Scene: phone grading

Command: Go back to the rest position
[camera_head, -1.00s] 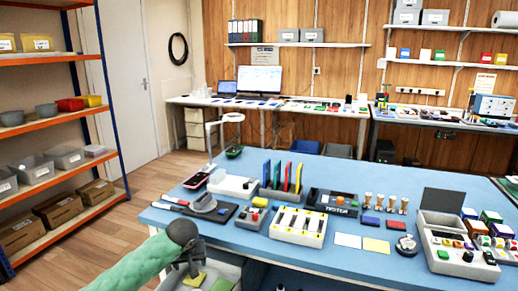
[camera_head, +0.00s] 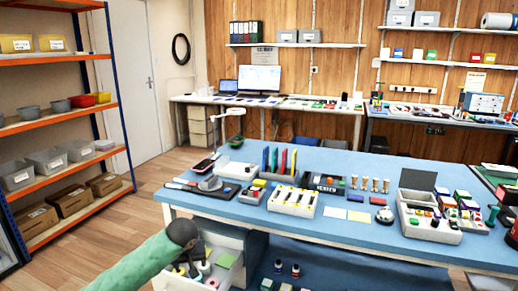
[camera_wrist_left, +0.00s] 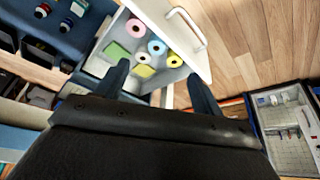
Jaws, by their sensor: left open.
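My left arm comes in from the lower left of the head view, with its green sleeve. My left gripper (camera_head: 184,268) hangs over the open drawer below the blue table's near left corner. In the left wrist view its two dark fingers (camera_wrist_left: 160,90) are apart with nothing between them. My right gripper does not show.
The blue table (camera_head: 275,226) carries a tester, stamps, trays and a sorting box (camera_head: 430,228). An orange-and-blue shelf rack (camera_head: 60,131) stands at the left. Bare wooden floor (camera_head: 120,240) lies between the rack and the table. Small bottles (camera_head: 295,271) stand under the table.

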